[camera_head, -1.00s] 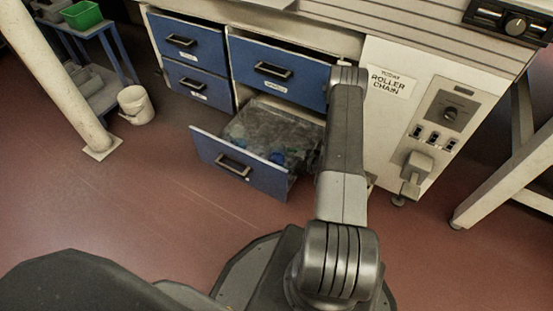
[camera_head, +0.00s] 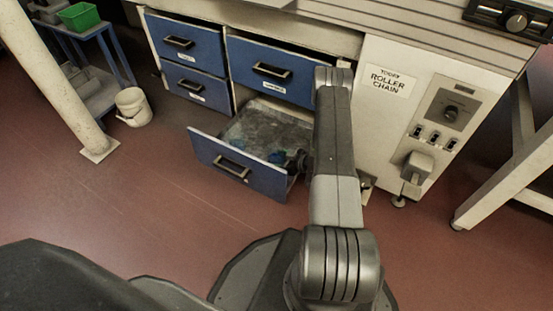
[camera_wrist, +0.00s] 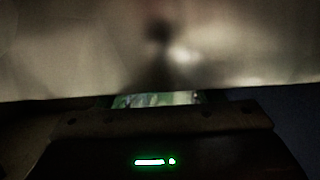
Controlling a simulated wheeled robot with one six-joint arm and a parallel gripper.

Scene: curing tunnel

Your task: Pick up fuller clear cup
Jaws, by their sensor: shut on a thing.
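An open blue-fronted drawer (camera_head: 212,152) holds a grey, glossy lining and some dark and blue items (camera_head: 276,156) too small to make out. My gripper (camera_head: 302,160) is at the drawer's right end, mostly hidden behind my own arm. In the wrist view my gripper (camera_wrist: 157,108) is dark, with a green light. A pale greenish, see-through strip (camera_wrist: 155,99) shows at its jaws and looks like part of a clear cup. My gripper is shut on it. The rest of the cup and how full it is are hidden.
Shut blue drawers (camera_head: 185,42) stand left of the open one, and a slightly open drawer (camera_head: 270,70) is above it. A machine panel (camera_head: 435,115) is at right. A white bucket (camera_head: 133,106) stands at left. A pale blurred surface (camera_wrist: 80,45) fills the upper wrist view.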

